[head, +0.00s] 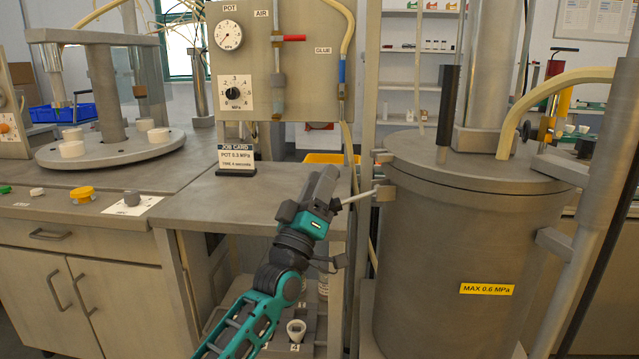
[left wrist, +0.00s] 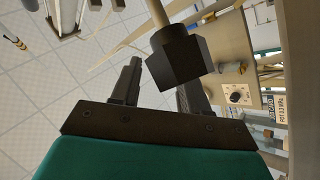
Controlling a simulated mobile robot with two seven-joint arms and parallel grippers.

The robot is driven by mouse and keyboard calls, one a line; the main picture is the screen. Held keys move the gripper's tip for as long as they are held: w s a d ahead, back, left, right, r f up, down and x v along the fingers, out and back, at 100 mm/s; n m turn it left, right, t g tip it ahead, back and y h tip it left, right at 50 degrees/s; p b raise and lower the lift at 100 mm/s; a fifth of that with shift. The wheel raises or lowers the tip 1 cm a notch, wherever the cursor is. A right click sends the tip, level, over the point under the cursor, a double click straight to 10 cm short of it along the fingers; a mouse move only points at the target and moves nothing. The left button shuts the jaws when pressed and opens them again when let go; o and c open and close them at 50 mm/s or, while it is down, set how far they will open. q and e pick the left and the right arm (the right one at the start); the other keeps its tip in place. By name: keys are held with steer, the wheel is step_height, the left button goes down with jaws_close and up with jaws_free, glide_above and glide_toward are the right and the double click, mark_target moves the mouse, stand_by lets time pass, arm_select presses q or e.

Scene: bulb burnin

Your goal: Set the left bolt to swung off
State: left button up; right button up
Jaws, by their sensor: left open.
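The grey pressure pot (head: 462,255) stands at the right with its lid (head: 480,160) on. The left bolt (head: 360,197) is a pale rod sticking out to the left from the lower lug (head: 386,193) on the pot's side, clear of the lid lug (head: 381,157) above. Its dark knob end is at my left gripper (head: 328,190). In the left wrist view, the black knob (left wrist: 180,57) and pale rod show in front of and between the spread fingers of my left gripper (left wrist: 155,85). Contact cannot be told. My right gripper is not in view.
A bench (head: 265,190) with a job card (head: 234,158) stands left of the pot. A panel (head: 262,65) with a gauge and dial rises behind it. A hose (head: 570,78) meets the lid. A grey post (head: 600,195) stands in front at the right.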

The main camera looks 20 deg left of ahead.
arm_select(q)
steer(key=o, duration=0.4)
steer(key=shift+p+v, duration=0.55)
steer(key=shift+v, duration=5.95)
